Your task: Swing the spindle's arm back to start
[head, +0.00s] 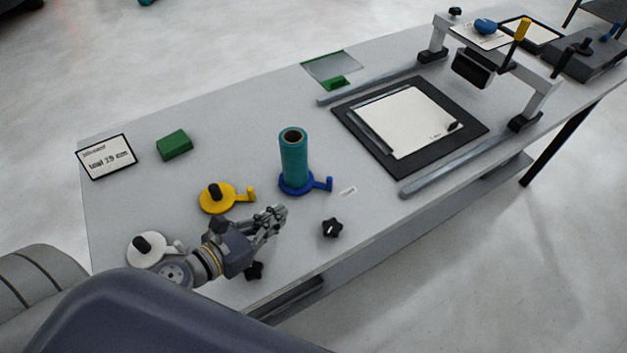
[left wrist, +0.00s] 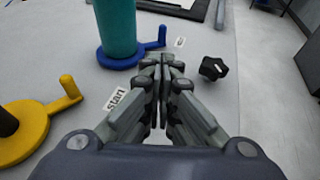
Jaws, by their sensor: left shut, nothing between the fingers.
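A teal roll (head: 293,155) stands upright on the blue spindle base (head: 292,186). The spindle's blue arm (head: 322,184) sticks out to the right, with a short upright peg at its end. In the left wrist view the arm (left wrist: 152,44) lies just beyond my fingertips and points towards a small white label (left wrist: 180,41). A second label, reading "start" (left wrist: 115,99), lies left of my fingers there. My left gripper (head: 280,211) is shut and empty, in front of the spindle and apart from the arm. My right gripper is out of view.
Yellow (head: 216,198) and white (head: 146,249) discs with handles are at the left. A black star knob (head: 332,228) sits right of my gripper. A green block (head: 174,145), sign (head: 106,157) and railed frame (head: 535,101) stand farther off.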

